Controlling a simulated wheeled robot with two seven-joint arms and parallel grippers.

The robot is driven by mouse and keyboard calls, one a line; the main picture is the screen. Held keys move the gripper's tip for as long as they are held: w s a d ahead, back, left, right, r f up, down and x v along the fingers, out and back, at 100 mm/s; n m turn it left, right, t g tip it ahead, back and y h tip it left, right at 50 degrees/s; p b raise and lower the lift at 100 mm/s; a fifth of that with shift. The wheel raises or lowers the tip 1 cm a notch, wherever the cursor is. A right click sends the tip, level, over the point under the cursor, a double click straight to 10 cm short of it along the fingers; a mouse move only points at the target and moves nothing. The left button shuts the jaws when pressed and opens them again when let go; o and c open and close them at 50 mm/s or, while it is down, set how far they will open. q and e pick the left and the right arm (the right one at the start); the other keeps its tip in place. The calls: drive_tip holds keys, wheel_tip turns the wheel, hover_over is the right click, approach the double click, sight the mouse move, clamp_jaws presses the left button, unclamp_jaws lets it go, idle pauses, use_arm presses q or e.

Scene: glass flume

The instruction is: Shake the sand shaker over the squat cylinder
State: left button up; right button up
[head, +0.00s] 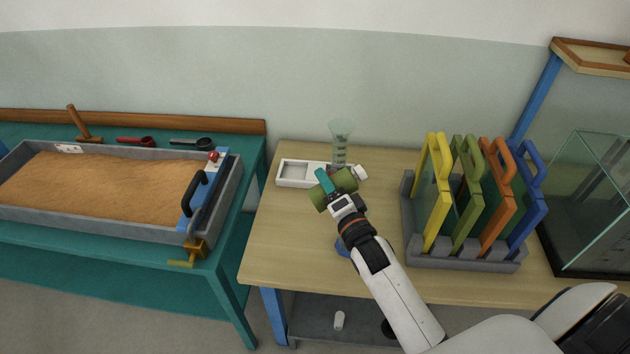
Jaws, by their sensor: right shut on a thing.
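My right gripper (327,184) is over the wooden table, shut on an olive-green cylinder (346,181), which looks like the sand shaker. The cylinder is tilted onto its side across the teal fingers, and its middle is hidden by them. Just behind it stands a clear, greenish graduated cylinder (339,157) with a flared funnel-like top; its base is hidden. I cannot tell whether this is the squat cylinder, or whether the held piece is directly above anything. My left gripper is not in view.
A white tray-like device (297,173) lies behind the gripper. A blue object (342,247) is mostly hidden by my wrist. A grey rack (465,258) of coloured frames stands right, a glass tank (590,210) beyond it. A sand tray (105,228) is left. The table's front left is clear.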

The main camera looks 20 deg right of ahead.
drive_tip(key=m+b, duration=0.1)
drive_tip(key=m, duration=0.2)
drive_tip(key=shift+s+r+m, duration=0.1)
drive_tip(key=shift+r+m, duration=0.05)
drive_tip(key=shift+m, duration=0.15)
drive_tip(key=m, duration=0.2)
drive_tip(key=m+h, duration=0.1)
drive_tip(key=shift+a+r+m+b, duration=0.1)
drive_tip(key=shift+r+m+b, duration=0.1)
drive_tip(key=shift+m+b, duration=0.2)
drive_tip(key=shift+d+r+m+p, duration=0.2)
drive_tip(key=shift+r+m+p, duration=0.35)
drive_tip(key=shift+p, duration=0.4)
drive_tip(key=m, duration=0.1)
drive_tip(key=m+p, duration=0.1)
drive_tip(key=shift+d+r+m, duration=0.1)
drive_tip(key=shift+d+m, duration=0.25)
drive_tip(key=shift+m, duration=0.3)
wheel_tip(320, 180, up, 3)
drive_tip(key=shift+r, duration=0.15)
wheel_tip(320, 180, down, 3)
drive_tip(key=shift+f, duration=0.2)
